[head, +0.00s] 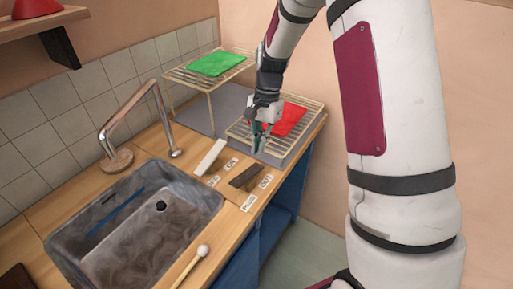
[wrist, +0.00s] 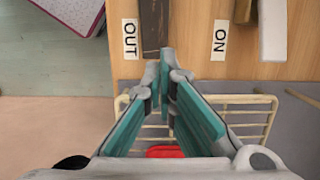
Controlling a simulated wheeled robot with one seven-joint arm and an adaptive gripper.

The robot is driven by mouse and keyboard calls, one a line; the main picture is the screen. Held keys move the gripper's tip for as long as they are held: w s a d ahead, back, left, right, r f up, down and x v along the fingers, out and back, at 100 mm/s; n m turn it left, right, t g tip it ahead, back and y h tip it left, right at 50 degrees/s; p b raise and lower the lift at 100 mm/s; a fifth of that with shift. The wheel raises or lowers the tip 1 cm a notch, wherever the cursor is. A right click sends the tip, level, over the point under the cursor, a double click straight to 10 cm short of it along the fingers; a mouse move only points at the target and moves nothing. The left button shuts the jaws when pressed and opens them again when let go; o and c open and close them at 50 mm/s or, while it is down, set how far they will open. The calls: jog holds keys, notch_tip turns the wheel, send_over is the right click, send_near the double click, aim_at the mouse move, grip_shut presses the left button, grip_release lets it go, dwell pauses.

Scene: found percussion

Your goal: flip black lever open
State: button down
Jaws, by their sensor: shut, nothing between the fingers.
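The black lever (head: 245,177) is a dark flat bar lying on the wooden counter to the right of the sink. It also shows at the top of the wrist view (wrist: 153,25), between the OUT label (wrist: 130,39) and the ON label (wrist: 219,40). My gripper (head: 257,148) is above the counter's far part, near the front of the right wire rack, with its fingers pointing down.
A white lever (head: 210,157) lies left of the black one. Wire racks hold a green cloth (head: 216,64) and a red cloth (head: 287,120). The sink (head: 137,225), faucet (head: 137,118) and a mallet (head: 191,265) are to the left and front.

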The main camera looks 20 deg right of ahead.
jog(key=b+v, duration=0.1)
jog(key=v, duration=0.8)
jog(key=shift+w+d+r, duration=0.25)
jog(key=shift+d, duration=0.1)
